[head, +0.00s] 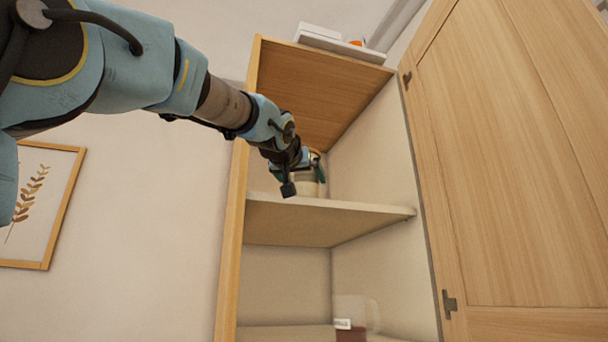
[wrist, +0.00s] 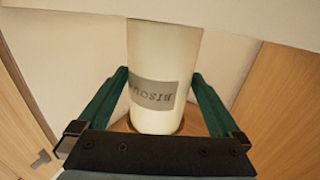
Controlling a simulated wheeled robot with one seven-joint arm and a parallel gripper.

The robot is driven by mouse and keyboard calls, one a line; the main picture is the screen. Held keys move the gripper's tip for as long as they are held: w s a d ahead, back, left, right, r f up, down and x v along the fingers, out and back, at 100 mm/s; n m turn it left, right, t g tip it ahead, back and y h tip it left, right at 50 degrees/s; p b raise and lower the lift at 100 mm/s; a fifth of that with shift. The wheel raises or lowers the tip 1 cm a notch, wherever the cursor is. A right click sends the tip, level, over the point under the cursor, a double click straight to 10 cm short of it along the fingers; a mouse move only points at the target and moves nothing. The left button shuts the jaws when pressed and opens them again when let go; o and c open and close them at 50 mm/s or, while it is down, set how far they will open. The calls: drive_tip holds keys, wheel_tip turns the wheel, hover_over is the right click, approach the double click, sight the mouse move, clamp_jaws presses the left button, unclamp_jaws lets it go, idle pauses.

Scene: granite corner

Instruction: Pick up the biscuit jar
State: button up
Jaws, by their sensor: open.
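The biscuit jar (wrist: 163,52) is a tall off-white cylinder with a grey label reading "BISCU…", upside down in the wrist view. It stands upright on the upper shelf of the open cabinet. In the head view the jar (head: 307,187) is mostly hidden behind my wrist. My gripper (wrist: 160,76) is open, with one green finger on each side of the jar. I cannot tell whether either finger touches it. In the head view my gripper (head: 303,170) is inside the upper compartment.
The shelf board (head: 310,222) runs just below my gripper. A clear container with a white label (head: 343,324) stands in the lower compartment. The open cabinet door (head: 500,150) is at the right. White items (head: 320,36) lie on the cabinet top. A framed picture (head: 38,205) hangs at left.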

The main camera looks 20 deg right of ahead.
drive_tip(key=shift+w+d, duration=0.45)
drive_tip(key=shift+w, duration=0.1)
drive_tip(key=shift+c, duration=0.4)
drive_tip(key=shift+r, duration=0.1)
clamp_jaws()
